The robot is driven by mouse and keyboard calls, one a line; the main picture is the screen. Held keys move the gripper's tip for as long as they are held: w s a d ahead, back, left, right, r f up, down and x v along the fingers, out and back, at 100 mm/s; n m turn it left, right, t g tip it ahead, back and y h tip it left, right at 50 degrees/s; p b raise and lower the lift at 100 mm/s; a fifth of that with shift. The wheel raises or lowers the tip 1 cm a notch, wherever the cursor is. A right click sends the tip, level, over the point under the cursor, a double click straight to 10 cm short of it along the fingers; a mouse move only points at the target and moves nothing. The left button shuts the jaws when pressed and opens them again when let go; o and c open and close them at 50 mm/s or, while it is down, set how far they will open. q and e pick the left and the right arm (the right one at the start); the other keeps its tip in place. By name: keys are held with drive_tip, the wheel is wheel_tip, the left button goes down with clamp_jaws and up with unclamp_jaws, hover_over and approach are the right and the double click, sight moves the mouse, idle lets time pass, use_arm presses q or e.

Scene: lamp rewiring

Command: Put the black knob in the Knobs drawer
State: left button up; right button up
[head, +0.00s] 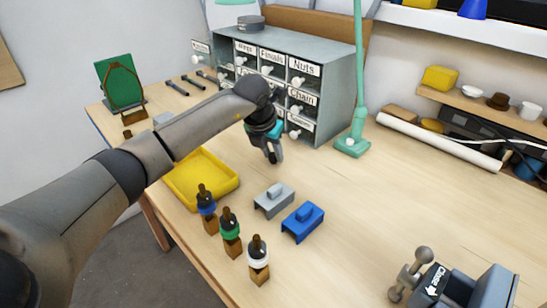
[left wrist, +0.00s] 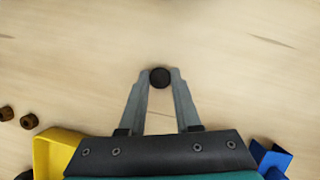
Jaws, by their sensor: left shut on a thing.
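My left gripper (head: 272,156) is over the table in front of the drawer cabinet (head: 339,95), fingers pointing down. In the left wrist view, a small round black knob (left wrist: 160,77) is held between its two fingertips, with wood surface below. The cabinet has white-labelled drawers; Finials, Nuts and Chain can be read. My left arm hides part of its front. A drawer front (head: 201,48) at the upper left stands out from the cabinet, and its label is too small to read surely. I cannot make out which drawer is marked Knobs. My right gripper is not in view.
A yellow tray (head: 232,186) lies left of the gripper. Grey (head: 273,201) and blue (head: 303,222) blocks and several dark-topped bottle-like pieces stand nearer. A green lamp stand (head: 353,146) is right of the cabinet. The table's middle right is clear.

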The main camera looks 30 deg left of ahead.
use_arm(q)
clamp_jaws()
drive_tip(key=shift+r, duration=0.1)
